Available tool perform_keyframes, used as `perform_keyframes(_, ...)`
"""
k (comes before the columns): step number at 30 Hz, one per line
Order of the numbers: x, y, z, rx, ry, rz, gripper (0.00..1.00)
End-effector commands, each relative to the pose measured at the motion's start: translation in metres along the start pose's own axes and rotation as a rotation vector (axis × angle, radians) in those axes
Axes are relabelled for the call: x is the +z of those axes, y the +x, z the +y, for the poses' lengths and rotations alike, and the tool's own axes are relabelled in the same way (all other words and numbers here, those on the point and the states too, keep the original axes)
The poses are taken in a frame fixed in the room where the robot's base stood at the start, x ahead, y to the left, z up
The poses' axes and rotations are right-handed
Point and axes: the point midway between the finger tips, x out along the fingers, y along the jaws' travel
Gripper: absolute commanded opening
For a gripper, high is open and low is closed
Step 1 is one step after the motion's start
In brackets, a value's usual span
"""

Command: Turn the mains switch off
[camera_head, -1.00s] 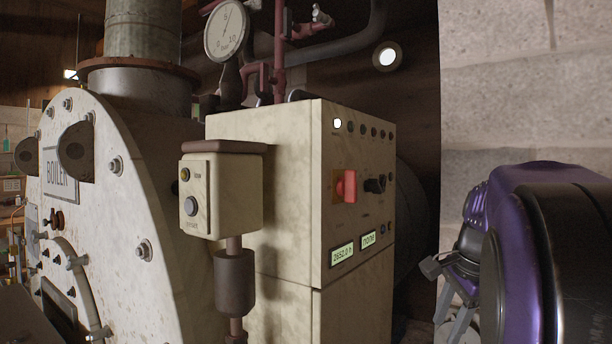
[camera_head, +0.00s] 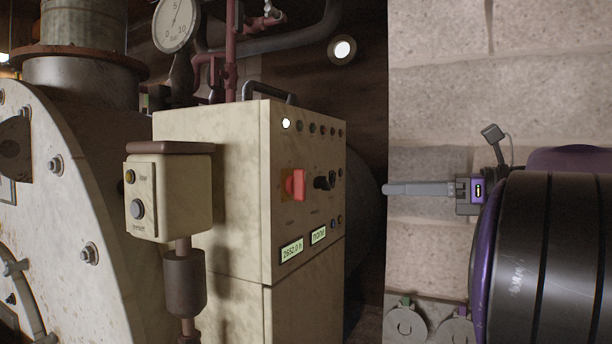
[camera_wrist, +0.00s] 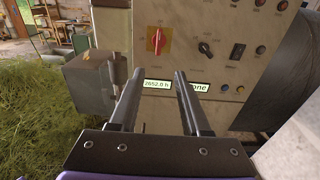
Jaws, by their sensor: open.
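The red mains switch (camera_head: 294,185) sits on the front panel of the cream cabinet (camera_head: 262,200), its handle roughly upright. In the wrist view the red switch (camera_wrist: 157,40) is beyond my fingertips, a little above them in the picture, and nothing touches it. My gripper (camera_wrist: 159,74) is open, with two dark parallel fingers and an empty gap between them. In the head view my gripper (camera_head: 386,189) points left, at the right of the cabinet, in front of the block wall. The lettering beside the switch is too small to read.
A black knob (camera_head: 325,181) is right of the switch. A white lamp (camera_head: 286,123) is lit above; displays (camera_head: 292,250) sit below, one reading 2652.0 h. A small box (camera_head: 168,195) on a post stands left. The block wall (camera_head: 440,80) is at right.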

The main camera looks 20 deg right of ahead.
Motion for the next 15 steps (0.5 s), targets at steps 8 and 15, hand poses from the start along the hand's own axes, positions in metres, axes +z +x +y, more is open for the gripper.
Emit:
perform_keyframes(8, 0.012, 0.005, 0.003, 0.006, 0.006, -0.049, 0.47)
perform_keyframes(15, 0.014, 0.052, 0.004, 0.007, 0.006, -0.047, 0.47)
